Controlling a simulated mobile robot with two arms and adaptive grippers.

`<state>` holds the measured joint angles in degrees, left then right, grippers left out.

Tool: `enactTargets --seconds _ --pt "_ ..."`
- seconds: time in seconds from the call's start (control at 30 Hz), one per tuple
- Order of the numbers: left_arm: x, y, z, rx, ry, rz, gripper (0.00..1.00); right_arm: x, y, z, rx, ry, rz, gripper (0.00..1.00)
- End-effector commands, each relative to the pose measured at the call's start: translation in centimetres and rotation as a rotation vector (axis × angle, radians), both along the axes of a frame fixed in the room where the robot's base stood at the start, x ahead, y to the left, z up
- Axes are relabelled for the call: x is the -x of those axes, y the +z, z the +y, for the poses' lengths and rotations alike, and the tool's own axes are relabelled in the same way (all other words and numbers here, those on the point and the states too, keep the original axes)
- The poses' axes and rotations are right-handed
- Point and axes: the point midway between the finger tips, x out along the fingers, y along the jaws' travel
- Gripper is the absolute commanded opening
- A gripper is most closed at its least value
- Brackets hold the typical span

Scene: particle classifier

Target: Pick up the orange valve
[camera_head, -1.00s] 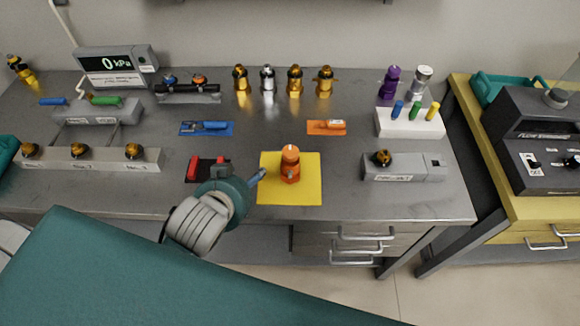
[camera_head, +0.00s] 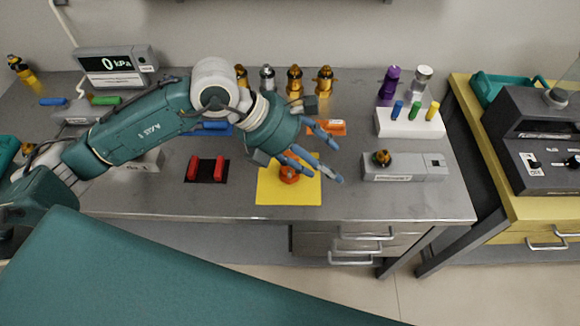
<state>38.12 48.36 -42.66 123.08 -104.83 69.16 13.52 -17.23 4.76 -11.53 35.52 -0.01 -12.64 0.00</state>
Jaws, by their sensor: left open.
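The orange valve (camera_head: 288,178) stands on the yellow mat (camera_head: 270,193) on the grey workbench. Its upper part is mostly hidden behind my fingers. My left gripper (camera_head: 328,162) comes in from the left above the mat, its blue fingers spread open. The fingers pass over and beside the valve in this view; I cannot tell whether they touch it. Nothing shows held in them. My right gripper is not in view.
A red two-block holder (camera_head: 207,169) stands left of the mat. A grey fixture (camera_head: 405,168) is at the right, with a white block of coloured pegs (camera_head: 410,124) behind it. Gold and silver valves (camera_head: 295,80) line the back. Bare bench lies right of the mat.

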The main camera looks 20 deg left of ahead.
Motion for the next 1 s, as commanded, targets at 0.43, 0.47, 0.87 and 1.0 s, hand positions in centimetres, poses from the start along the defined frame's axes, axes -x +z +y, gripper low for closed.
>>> enactTargets --seconds 0.43,0.47,0.87,1.0 --pt "-4.2 -4.9 11.1 -0.423 0.112 -0.035 0.59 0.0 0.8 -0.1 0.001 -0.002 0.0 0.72" --pt "-4.3 -5.3 11.0 -0.422 0.113 -0.035 0.59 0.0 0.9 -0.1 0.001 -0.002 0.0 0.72" --pt "-5.4 -9.0 9.7 -0.42 0.111 -0.034 0.59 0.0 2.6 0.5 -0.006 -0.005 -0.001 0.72" --pt "-6.0 -11.1 9.0 -0.418 0.113 -0.035 0.59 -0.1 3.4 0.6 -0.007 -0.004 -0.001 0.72"
